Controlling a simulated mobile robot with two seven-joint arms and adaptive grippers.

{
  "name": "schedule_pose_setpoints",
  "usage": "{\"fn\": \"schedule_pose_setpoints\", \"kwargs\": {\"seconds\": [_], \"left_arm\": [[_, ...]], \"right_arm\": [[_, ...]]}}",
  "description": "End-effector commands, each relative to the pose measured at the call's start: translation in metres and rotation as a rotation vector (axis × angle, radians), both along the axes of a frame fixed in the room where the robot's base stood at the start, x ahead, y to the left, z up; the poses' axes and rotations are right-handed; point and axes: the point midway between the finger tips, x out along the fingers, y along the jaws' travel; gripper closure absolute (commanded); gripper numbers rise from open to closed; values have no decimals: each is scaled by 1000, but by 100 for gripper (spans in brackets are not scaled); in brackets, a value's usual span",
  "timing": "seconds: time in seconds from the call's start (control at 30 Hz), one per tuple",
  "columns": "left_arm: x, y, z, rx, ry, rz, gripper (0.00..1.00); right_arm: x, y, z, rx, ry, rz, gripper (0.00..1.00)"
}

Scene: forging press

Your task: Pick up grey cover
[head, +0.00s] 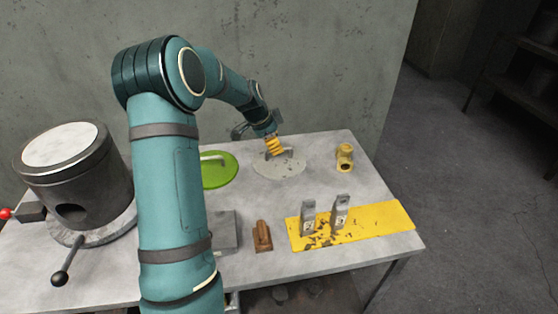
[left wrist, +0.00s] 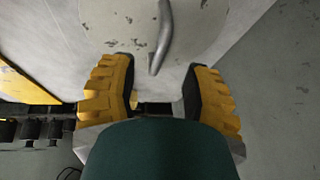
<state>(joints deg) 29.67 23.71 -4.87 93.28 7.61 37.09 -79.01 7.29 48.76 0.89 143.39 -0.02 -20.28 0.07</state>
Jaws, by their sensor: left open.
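The grey cover (head: 284,168) is a flat, speckled disc with a handle, lying on the table towards the back. It also shows in the left wrist view (left wrist: 110,20), with its curved grey handle (left wrist: 163,38) at the top centre. My left gripper (head: 274,150) is over the cover, close to its handle. In the left wrist view its yellow-padded fingers (left wrist: 160,80) are spread to either side, with the handle's end between and ahead of them. The gripper is open and holds nothing. Part of the cover's handle is hidden by the gripper in the head view. My right gripper is not in view.
A green cover (head: 219,170) with a handle lies just left, partly behind my arm. A yellow fitting (head: 344,157) stands to the right. A yellow plate (head: 375,221) with two metal blocks, a brown block (head: 262,237) and a dark cylinder (head: 75,180) are also on the table (head: 310,145).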

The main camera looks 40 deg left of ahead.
Motion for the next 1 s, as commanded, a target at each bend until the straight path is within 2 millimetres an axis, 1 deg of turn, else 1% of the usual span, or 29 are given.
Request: {"fn": "schedule_pose_setpoints", "kwargs": {"seconds": [0.03,0.13,0.27,0.33,0.53,0.57,0.6,0.67,0.7,1.0], "left_arm": [[2,-2,-8,-2,3,-1,52],[7,-5,-22,-2,2,-1,52],[14,-6,-37,0,1,-1,52],[16,-6,-40,1,-1,-1,52],[16,-6,-40,1,-1,0,52],[16,-6,-40,1,-1,0,56],[16,-6,-40,1,-1,0,70],[16,-6,-40,1,-1,0,91],[16,-6,-40,1,-1,0,100],[16,-6,-39,1,-2,1,100]], "right_arm": [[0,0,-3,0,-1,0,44],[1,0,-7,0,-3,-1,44],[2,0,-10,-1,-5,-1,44],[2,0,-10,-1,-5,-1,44],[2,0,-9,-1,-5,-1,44],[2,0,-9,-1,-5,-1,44],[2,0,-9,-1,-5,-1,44],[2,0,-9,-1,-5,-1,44],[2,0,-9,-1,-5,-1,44],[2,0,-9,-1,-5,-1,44]]}}
